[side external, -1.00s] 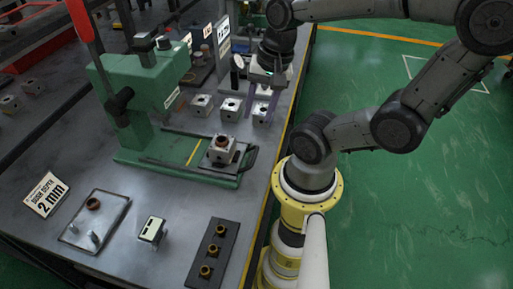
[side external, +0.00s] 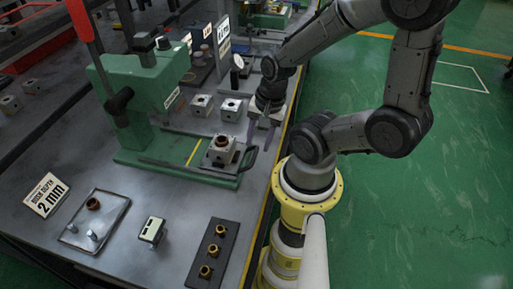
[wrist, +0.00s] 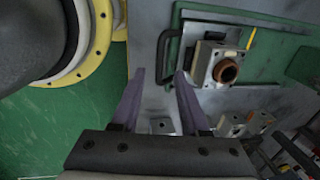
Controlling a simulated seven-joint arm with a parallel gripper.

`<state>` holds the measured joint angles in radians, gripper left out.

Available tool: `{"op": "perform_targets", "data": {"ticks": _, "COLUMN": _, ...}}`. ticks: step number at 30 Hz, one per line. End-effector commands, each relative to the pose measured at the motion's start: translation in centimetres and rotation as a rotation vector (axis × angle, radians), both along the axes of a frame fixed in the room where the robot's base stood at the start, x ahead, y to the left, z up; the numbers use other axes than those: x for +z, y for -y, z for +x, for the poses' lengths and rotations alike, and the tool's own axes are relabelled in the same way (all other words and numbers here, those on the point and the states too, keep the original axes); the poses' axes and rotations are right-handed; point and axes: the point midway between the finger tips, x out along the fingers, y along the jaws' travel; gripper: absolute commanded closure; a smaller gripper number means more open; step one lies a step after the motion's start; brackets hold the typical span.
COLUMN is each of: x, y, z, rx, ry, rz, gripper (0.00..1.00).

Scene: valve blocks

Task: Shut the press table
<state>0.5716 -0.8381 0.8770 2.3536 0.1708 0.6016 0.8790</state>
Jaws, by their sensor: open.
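The green press (side external: 140,90) stands on the bench, its red lever raised. Its press table (side external: 217,165) lies at the right end of the green base, out from under the press head. A pale block (side external: 219,147) with a copper-coloured bush sits on it; the block also shows in the wrist view (wrist: 205,62). The table's dark handle (side external: 248,158) sticks out towards the bench edge and shows at the top of the wrist view (wrist: 176,22). My gripper (side external: 261,140) is open and empty, fingers down, just behind the handle. In the wrist view the fingertips (wrist: 159,74) are apart from the handle.
Pale blocks (side external: 231,110) stand behind the table, close to my gripper. A dark rack (side external: 213,252) with bushes, a small display device (side external: 152,230), a metal tray (side external: 94,218) and a "2 mm" sign (side external: 46,195) lie in front. The bench edge is at right.

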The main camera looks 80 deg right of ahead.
Motion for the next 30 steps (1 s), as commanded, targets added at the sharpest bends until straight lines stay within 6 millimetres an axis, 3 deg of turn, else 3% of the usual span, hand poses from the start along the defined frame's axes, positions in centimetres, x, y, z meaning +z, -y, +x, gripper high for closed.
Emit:
{"op": "perform_targets", "data": {"ticks": 9, "x": -3.0, "y": 0.0, "z": 0.5, "rx": 0.002, "ry": -0.001, "rz": 0.001, "gripper": 0.55}}
{"op": "perform_targets", "data": {"ticks": 20, "x": -3.4, "y": 0.0, "z": 0.6, "rx": 0.001, "ry": 0.0, "rz": -0.001, "gripper": 0.55}}
{"op": "perform_targets", "data": {"ticks": 28, "x": -3.4, "y": 0.0, "z": 0.6, "rx": 0.001, "ry": 0.0, "rz": -0.001, "gripper": 1.0}}
{"op": "perform_targets", "data": {"ticks": 30, "x": -3.4, "y": 0.0, "z": 0.6, "rx": 0.001, "ry": 0.0, "rz": -0.001, "gripper": 1.0}}
